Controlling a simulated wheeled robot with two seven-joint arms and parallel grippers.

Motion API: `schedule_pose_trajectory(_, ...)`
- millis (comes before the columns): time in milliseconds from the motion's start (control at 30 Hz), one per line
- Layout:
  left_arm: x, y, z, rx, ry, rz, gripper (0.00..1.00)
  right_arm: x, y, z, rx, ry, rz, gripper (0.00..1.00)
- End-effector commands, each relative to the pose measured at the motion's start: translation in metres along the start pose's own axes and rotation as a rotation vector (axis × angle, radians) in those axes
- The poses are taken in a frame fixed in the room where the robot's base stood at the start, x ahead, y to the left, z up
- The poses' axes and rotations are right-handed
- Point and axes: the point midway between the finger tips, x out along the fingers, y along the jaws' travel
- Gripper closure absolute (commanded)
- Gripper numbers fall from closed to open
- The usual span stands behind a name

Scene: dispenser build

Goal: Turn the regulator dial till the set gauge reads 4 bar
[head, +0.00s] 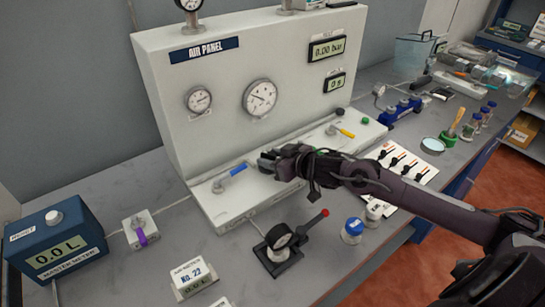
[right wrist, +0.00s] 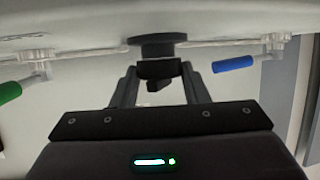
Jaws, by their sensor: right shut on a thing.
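The white air panel (head: 165,100) carries a small gauge (head: 199,100) and a larger gauge (head: 260,97). I cannot tell which is the set gauge, and the needle readings are too small to read surely. My right gripper (head: 272,160) reaches the panel's low front ledge, between the blue lever and the yellow lever. In the right wrist view the black regulator dial (right wrist: 157,68) sits between the two fingers, which are shut on it. My left gripper is not in view.
A blue lever (head: 232,173) lies left of my gripper and a yellow lever (head: 344,132) right of it. Displays (head: 327,48) read 0.00 bar and 0 s.

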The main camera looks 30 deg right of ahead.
Motion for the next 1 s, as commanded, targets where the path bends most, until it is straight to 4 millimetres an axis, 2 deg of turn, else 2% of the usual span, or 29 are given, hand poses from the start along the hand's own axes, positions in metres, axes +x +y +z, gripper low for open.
schedule_pose_trajectory(367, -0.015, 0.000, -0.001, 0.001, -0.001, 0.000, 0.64, 0.000, -0.006, -0.001, 0.092, 0.001, 0.196, 0.82)
schedule_pose_trajectory(700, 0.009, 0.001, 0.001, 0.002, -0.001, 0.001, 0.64, 0.004, -0.008, 0.002, 0.178, 0.002, 0.410, 0.82)
schedule_pose_trajectory(1000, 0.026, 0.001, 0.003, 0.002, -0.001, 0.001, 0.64, 0.003, -0.008, 0.000, 0.212, 0.002, 0.504, 0.82)
